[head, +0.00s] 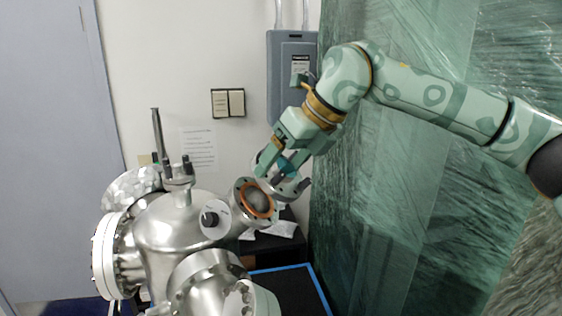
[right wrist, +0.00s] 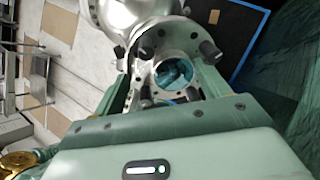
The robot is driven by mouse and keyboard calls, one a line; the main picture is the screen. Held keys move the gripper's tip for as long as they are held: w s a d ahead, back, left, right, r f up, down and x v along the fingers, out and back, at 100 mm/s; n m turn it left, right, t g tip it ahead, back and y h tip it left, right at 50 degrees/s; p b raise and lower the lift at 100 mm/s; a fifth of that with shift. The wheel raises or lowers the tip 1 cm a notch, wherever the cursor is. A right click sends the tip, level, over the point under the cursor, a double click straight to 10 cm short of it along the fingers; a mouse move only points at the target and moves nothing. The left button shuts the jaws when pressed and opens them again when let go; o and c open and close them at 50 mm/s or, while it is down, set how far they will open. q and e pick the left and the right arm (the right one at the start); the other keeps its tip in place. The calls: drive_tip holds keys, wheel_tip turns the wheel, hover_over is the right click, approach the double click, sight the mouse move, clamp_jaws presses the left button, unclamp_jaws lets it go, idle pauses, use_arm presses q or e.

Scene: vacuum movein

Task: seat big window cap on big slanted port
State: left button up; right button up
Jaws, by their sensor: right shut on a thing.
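The steel vacuum chamber (head: 175,235) stands at the lower left of the head view. Its big slanted port (head: 257,201) faces up and right, with a copper-coloured ring around a dark opening. My right gripper (head: 278,164) is shut on the big window cap (head: 290,186), a steel flange with dark knobs. The cap is tilted, just behind and right of the port in the picture; whether they touch I cannot tell. In the right wrist view the cap (right wrist: 152,75) sits between my fingers, its round window showing teal. The chamber (right wrist: 127,12) is beyond it. My left gripper is not in view.
A dark, blue-edged surface (head: 290,285) lies low behind the chamber. Plastic-wrapped green stacks (head: 400,200) fill the right side near my arm. A grey electrical box (head: 290,75) and switches (head: 228,103) are on the back wall. A thin metal post (head: 158,135) rises behind the chamber.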

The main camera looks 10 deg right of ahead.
sight(285, 174)
drive_tip(key=shift+s+d, duration=0.15)
drive_tip(key=shift+s, duration=1)
drive_tip(key=shift+s+a+f+b, duration=0.3)
drive_tip(key=shift+a+f+b, duration=0.1)
drive_tip(key=shift+f+b, duration=0.15)
drive_tip(key=w+f, duration=0.1)
drive_tip(key=w+a+f, duration=0.1)
drive_tip(key=w, duration=0.1)
drive_tip(key=shift+w+a, duration=0.2)
drive_tip(key=shift+w+a+f+b, duration=0.25)
drive_tip(key=shift+w+f+b, duration=0.1)
drive_tip(key=shift+s, duration=0.4)
drive_tip(key=shift+s+a, duration=0.1)
drive_tip(key=shift+a, duration=0.05)
drive_tip(key=shift+w+f, duration=0.1)
drive_tip(key=shift+w, duration=0.1)
drive_tip(key=shift+s, duration=0.2)
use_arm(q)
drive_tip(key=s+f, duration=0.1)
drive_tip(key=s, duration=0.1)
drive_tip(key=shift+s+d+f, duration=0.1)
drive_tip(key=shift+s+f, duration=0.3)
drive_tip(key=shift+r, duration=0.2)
use_arm(e)
drive_tip(key=shift+w, duration=0.15)
